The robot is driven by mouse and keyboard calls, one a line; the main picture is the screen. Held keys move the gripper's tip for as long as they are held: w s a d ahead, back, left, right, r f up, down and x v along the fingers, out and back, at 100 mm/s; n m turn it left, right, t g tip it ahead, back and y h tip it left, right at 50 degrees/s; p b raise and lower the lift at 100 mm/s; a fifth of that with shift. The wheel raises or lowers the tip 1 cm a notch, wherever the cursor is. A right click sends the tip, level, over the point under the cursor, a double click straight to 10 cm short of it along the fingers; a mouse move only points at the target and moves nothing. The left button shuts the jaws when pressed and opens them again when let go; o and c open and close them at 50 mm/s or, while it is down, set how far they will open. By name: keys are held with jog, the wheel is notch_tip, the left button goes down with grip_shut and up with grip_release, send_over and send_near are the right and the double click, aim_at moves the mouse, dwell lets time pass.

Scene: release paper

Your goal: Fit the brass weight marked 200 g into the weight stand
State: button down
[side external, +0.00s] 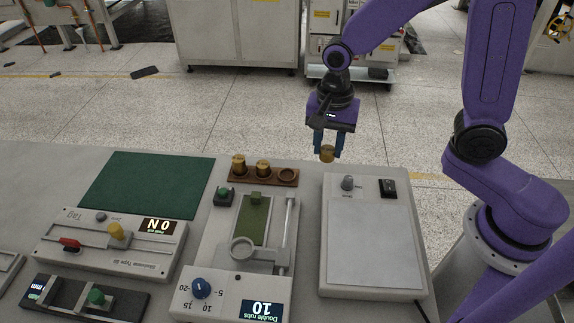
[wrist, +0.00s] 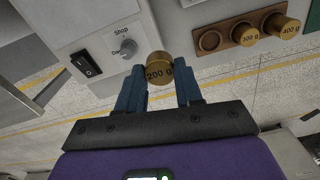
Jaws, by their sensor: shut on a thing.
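My gripper (side external: 329,143) is shut on the brass weight marked 200 g (side external: 327,154) and holds it in the air, beyond the far edge of the white flat-topped device. In the wrist view the weight (wrist: 159,66) sits between the two blue fingertips with its mark readable. The brown weight stand (side external: 278,184) is to the left of my gripper. Its right socket (side external: 288,176) is empty. Its other places hold the 300 g weight (side external: 263,168) and the 400 g weight (side external: 238,165), whose marks show in the wrist view. The held weight is apart from the stand.
The white flat-topped device (side external: 372,245) with a knob and black switch stands below my gripper. A rub tester (side external: 225,285) with a ring and dial is in front of the stand. A green mat (side external: 147,186) and other devices lie left.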

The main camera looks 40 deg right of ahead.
jog(key=w+a+f, duration=0.1)
jog(key=w+f, duration=0.1)
jog(key=w, duration=0.1)
jog(key=w+a+f, duration=0.1)
jog(key=w+f, duration=0.2)
jog(key=w+a+f, duration=0.1)
jog(key=w+f, duration=0.2)
jog(key=shift+w+a, duration=0.1)
jog(key=shift+w, duration=0.1)
jog(key=shift+w+f, duration=0.1)
jog(key=shift+f, duration=1.55)
jog(key=shift+f, duration=0.1)
jog(key=c, duration=0.7)
grip_release()
jog(key=shift+c, duration=0.2)
